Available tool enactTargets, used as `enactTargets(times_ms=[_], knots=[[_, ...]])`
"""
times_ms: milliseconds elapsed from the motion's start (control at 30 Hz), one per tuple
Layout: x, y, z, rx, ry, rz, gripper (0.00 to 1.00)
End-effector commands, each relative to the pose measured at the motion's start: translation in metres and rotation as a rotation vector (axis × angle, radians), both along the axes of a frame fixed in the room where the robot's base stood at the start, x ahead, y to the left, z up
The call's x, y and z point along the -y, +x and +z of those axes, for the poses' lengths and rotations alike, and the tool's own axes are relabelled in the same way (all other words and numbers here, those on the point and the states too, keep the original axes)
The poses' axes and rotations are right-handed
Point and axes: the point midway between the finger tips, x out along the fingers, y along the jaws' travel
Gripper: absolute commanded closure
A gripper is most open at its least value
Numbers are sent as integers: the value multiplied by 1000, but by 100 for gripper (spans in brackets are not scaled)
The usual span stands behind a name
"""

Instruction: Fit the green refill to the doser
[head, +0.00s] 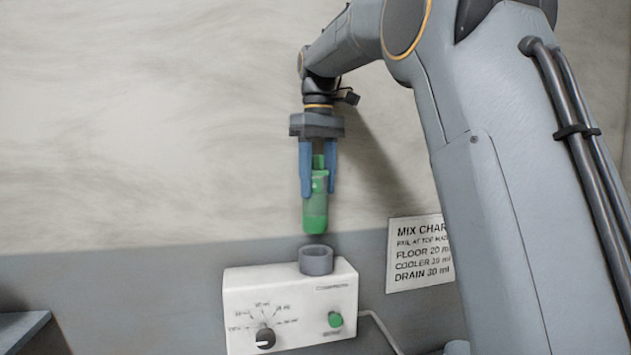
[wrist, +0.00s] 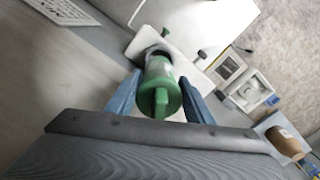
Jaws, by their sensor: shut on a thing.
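A mix chart (head: 420,253) is on the wall right of the doser. A cable runs from the doser's right side. A grey ledge (head: 20,328) is at the lower left. The wrist view shows a brown cylinder (wrist: 284,141) and white framed boxes (wrist: 250,92) at the right.

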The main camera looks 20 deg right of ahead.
Motion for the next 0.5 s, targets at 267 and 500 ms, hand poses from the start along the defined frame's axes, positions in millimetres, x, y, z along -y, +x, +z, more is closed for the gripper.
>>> enactTargets(times_ms=[267,500], knots=[[1,0,0,1,0,-2,79],[1,-1,-3,1,0,-1,79]])
